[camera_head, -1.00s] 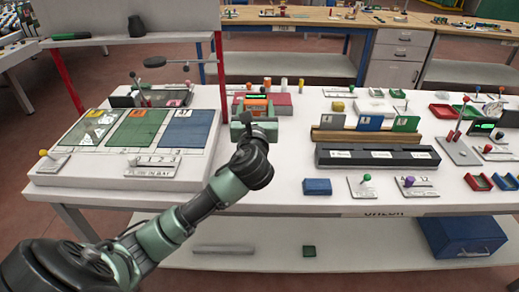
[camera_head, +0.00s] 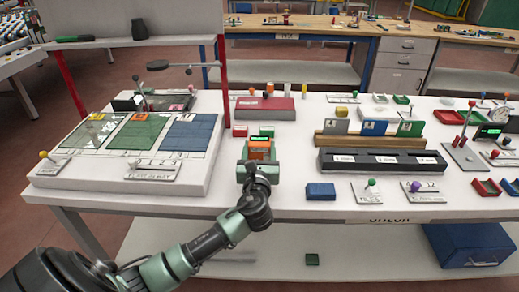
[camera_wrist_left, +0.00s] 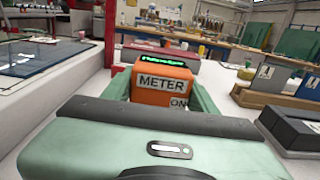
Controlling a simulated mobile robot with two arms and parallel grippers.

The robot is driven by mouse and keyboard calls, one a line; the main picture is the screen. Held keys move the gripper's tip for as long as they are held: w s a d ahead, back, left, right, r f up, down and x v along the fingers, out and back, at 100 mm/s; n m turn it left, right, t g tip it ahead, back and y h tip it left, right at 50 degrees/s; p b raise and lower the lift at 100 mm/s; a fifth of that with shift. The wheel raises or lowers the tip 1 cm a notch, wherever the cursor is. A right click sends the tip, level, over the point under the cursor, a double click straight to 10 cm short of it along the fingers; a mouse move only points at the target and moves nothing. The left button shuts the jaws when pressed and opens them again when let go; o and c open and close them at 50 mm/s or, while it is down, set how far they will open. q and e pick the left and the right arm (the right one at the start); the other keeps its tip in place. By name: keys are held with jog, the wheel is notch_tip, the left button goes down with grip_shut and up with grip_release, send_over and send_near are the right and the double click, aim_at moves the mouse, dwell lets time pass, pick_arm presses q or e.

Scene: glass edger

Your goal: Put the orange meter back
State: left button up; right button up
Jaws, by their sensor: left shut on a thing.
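The orange meter (camera_head: 259,151) is a small block between the fingers of my left gripper (camera_head: 258,162), over the white table just right of the raised board. In the left wrist view the meter (camera_wrist_left: 162,85) has a "METER" label, an "ON" label and a lit green display on top. The green fingers of the left gripper (camera_wrist_left: 162,92) are shut on its sides. I cannot tell whether its underside touches the table. My right gripper is not in view.
A maroon stand (camera_head: 265,108) is behind the meter, with a small red block (camera_head: 240,131) in front of it. The raised board (camera_head: 120,165) is to the left. A black rack (camera_head: 382,161) and a blue box (camera_head: 320,191) are to the right.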

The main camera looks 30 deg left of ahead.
pick_arm(q)
jog(key=o, duration=1.6)
jog(key=shift+f, duration=0.1)
jog(key=shift+r, duration=0.2)
jog(key=v, duration=1.2)
jog(key=shift+d, duration=0.1)
